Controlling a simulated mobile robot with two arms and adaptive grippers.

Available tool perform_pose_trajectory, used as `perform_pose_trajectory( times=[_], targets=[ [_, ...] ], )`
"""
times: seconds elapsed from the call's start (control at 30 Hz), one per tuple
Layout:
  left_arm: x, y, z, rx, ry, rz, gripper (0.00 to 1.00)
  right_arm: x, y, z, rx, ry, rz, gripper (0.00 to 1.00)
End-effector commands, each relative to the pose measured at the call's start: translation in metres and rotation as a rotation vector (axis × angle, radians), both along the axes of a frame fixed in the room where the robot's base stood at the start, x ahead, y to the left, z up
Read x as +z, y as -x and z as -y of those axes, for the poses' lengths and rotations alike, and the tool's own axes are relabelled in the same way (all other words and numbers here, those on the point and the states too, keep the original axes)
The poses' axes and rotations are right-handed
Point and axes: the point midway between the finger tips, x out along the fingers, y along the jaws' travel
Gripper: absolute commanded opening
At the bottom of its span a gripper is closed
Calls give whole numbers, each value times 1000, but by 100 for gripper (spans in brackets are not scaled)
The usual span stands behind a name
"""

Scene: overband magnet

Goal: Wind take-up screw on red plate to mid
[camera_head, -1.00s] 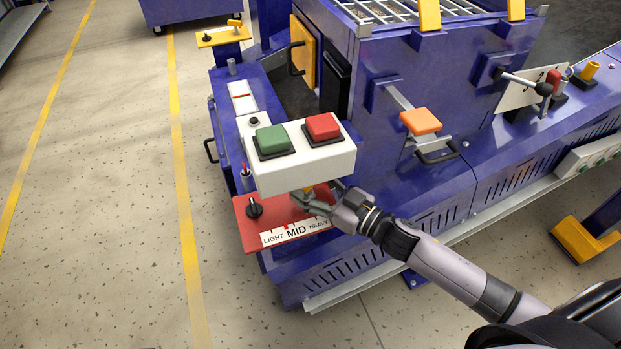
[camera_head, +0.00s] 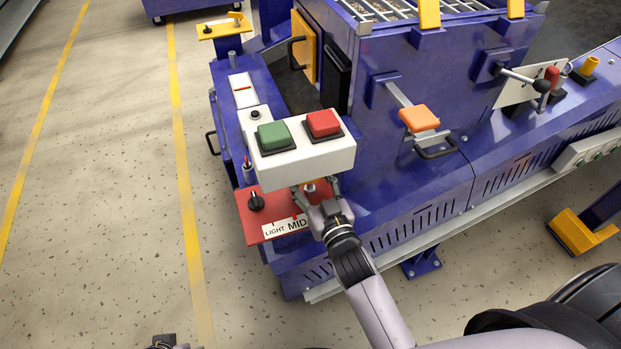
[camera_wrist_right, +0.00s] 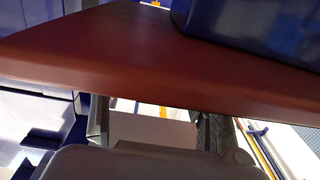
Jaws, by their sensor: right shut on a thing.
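The red plate (camera_head: 254,226) juts from the machine's near end, below the white button box. Its scale label (camera_head: 284,228) reads LIGHT and MID; the HEAVY end is hidden behind my right gripper. The take-up screw (camera_head: 309,187) shows as a small brass-coloured piece at the plate's right part, partly under the box. My right gripper (camera_head: 318,192) is shut on it, its fingers around it. In the right wrist view a dark red surface (camera_wrist_right: 130,60), seemingly the plate, crosses close in front, and the grip itself is unclear. A small dark part, possibly my left gripper (camera_head: 165,343), shows at the bottom edge.
The white box (camera_head: 305,165) with a green button (camera_head: 273,136) and a red button (camera_head: 323,124) overhangs the plate. A black knob (camera_head: 256,202) stands on the plate's left part. Open floor lies to the left.

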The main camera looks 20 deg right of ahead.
Motion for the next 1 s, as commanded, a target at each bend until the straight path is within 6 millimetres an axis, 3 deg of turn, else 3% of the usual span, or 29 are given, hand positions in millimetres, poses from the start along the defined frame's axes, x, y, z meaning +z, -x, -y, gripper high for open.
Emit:
perform_pose_trajectory(
  times=[0.6,0.63,0.93,1.0],
  targets=[
    [5,0,0,1,0,5,40,2,-1,0,-32,4,6,26],
    [5,0,0,1,0,5,40,2,-1,0,-32,4,6,55],
    [5,0,0,1,0,4,40,1,0,0,-32,2,4,75],
    [5,0,0,1,0,4,40,1,0,0,-31,2,3,75]
  ],
)
